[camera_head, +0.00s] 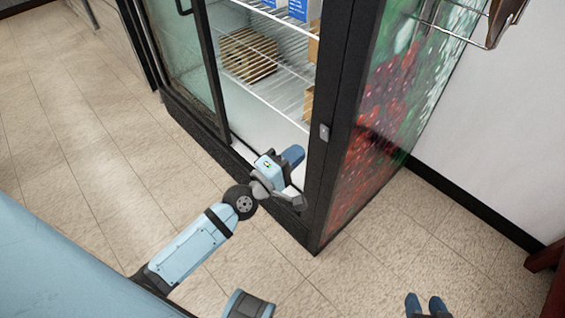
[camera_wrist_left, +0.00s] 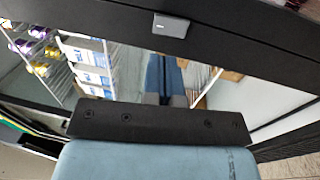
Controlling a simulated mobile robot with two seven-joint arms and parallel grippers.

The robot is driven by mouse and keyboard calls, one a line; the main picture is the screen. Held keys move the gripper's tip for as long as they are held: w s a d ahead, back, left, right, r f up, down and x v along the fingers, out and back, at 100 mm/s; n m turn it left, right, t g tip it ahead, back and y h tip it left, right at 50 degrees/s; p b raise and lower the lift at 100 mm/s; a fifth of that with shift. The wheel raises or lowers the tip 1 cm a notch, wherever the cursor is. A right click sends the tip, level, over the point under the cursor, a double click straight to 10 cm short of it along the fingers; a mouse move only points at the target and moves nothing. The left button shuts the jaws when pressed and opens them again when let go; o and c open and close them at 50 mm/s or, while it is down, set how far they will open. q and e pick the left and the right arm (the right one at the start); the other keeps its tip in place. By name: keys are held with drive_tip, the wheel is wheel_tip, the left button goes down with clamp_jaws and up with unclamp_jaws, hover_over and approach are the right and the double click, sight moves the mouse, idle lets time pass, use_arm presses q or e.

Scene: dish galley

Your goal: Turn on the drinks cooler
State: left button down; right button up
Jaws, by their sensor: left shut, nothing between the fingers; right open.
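The drinks cooler (camera_head: 331,95) is a tall black-framed cabinet with glass doors and wire shelves. A small grey rocker switch (camera_head: 324,131) sits on its black front corner post; it also shows at the top of the left wrist view (camera_wrist_left: 171,25). My left gripper (camera_head: 294,154) is shut and empty, left of and a little below the switch, apart from it in the picture. In the left wrist view its blue fingers (camera_wrist_left: 165,75) point toward the post, below the switch. My right gripper (camera_head: 425,304) is open and empty over the floor at the bottom right.
Boxes (camera_head: 298,10) and a wooden crate-like item (camera_head: 247,55) stand on the cooler's shelves. A metal wire rack (camera_head: 470,30) juts out at top right. The tiled floor (camera_head: 90,130) is clear at left. A dark red object (camera_head: 552,275) stands at the right edge.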

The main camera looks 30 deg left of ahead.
sight(323, 130)
use_arm(q)
drive_tip(key=x, duration=0.6)
drive_tip(key=shift+w+d, duration=0.1)
drive_tip(key=shift+w, duration=0.25)
drive_tip(key=shift+w+d+r, duration=0.1)
drive_tip(key=shift+w, duration=0.1)
